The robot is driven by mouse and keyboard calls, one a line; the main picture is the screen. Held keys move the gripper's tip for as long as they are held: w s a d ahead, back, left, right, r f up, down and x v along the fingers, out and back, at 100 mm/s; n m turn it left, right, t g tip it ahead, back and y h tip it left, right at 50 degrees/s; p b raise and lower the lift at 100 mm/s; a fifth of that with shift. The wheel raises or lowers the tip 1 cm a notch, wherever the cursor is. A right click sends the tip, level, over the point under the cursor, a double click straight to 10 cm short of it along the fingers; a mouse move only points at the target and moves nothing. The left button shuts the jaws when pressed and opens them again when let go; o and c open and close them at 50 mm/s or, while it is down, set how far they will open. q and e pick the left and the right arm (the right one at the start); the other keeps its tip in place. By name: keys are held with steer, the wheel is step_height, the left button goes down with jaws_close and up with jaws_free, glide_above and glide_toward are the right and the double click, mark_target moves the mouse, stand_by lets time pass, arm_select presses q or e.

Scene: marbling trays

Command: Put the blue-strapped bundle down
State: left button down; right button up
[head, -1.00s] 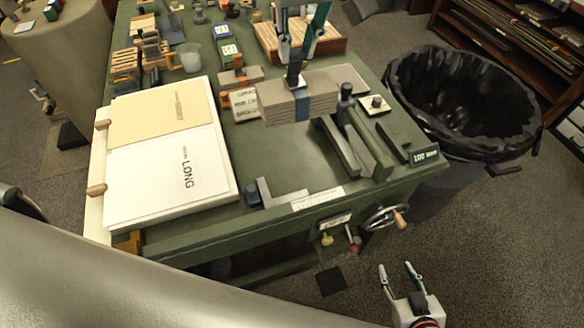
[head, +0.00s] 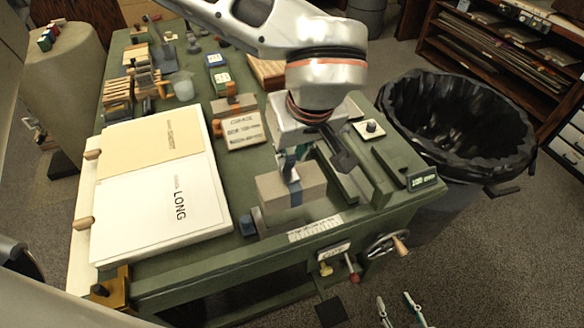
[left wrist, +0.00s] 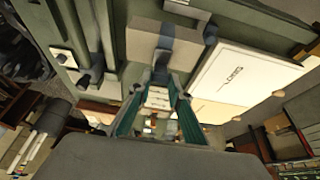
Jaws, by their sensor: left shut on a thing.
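The blue-strapped bundle (head: 315,184) is a grey-brown block of stacked sheets with a blue strap around its middle. My left gripper (head: 290,168) is above it, shut on the strap's upright grip. In the left wrist view the bundle (left wrist: 143,42) lies just beyond my teal left fingers (left wrist: 160,84). It is at the front of the green bench (head: 190,262), beside a metal corner stop (head: 247,226) and behind a white scale strip (head: 315,227). I cannot tell whether its underside touches the bench. My right gripper (head: 394,297) is empty, its fingers apart, low at the bottom edge.
A white board marked LONG (head: 150,200) lies left of the bundle. A dark green guide (head: 372,172) stands to its right. A labelled bundle (head: 243,130) lies behind. A black-lined bin (head: 455,125) stands right of the bench.

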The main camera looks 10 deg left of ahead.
mark_target(290, 178)
arm_select(q)
steer(key=shift+f, duration=2.35)
steer(key=shift+r, duration=0.1)
steer(key=shift+f+b, duration=0.45)
steer(key=shift+f, duration=0.2)
steer(key=c, duration=1.9)
jaws_free()
